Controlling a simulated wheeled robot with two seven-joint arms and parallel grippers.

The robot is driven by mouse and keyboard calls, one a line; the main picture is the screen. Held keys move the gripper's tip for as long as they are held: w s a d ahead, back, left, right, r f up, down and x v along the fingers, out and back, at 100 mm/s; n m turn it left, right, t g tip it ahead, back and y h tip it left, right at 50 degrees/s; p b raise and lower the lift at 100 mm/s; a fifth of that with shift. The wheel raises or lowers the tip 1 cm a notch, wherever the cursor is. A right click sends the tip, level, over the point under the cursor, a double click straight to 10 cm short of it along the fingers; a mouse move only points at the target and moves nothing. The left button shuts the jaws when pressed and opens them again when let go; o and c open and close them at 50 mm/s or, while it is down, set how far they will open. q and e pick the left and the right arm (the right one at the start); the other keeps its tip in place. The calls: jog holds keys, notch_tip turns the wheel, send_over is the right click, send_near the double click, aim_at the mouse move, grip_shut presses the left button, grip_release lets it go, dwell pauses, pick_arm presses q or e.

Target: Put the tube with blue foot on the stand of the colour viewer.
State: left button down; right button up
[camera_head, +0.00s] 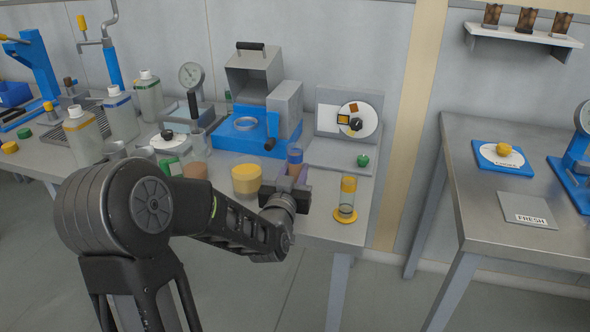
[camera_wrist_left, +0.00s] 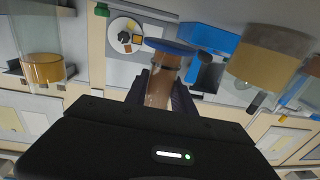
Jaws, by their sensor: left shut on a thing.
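My left gripper (camera_head: 289,184) is shut on the tube with blue foot (camera_head: 294,169), near the front edge of the left table. In the left wrist view the tube (camera_wrist_left: 160,84) sits between the fingers, with brown contents and its blue disc foot (camera_wrist_left: 170,46) beyond them. The jaws hide part of the tube in the head view. The colour viewer (camera_head: 325,122) is a grey upright panel with a white disc and a flat base, behind and right of the gripper. The held tube is apart from it. My right gripper is not in view.
A tube with a yellow foot (camera_head: 346,212) stands right of the gripper. A yellow jar (camera_head: 246,179) stands close on its left. A green piece (camera_head: 362,160) is on the viewer's base. A blue machine (camera_head: 240,136) stands behind. The viewer's base front looks clear.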

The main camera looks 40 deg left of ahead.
pick_arm(q)
jog(key=shift+f+b, duration=0.45)
jog(key=shift+f, duration=1.75)
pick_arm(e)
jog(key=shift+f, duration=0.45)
pick_arm(q)
jog(key=shift+f+b, duration=0.2)
jog(key=shift+b, duration=0.15)
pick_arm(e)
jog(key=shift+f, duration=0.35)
pick_arm(q)
jog(key=c, duration=1.1)
grip_release()
jog(key=shift+o, duration=0.2)
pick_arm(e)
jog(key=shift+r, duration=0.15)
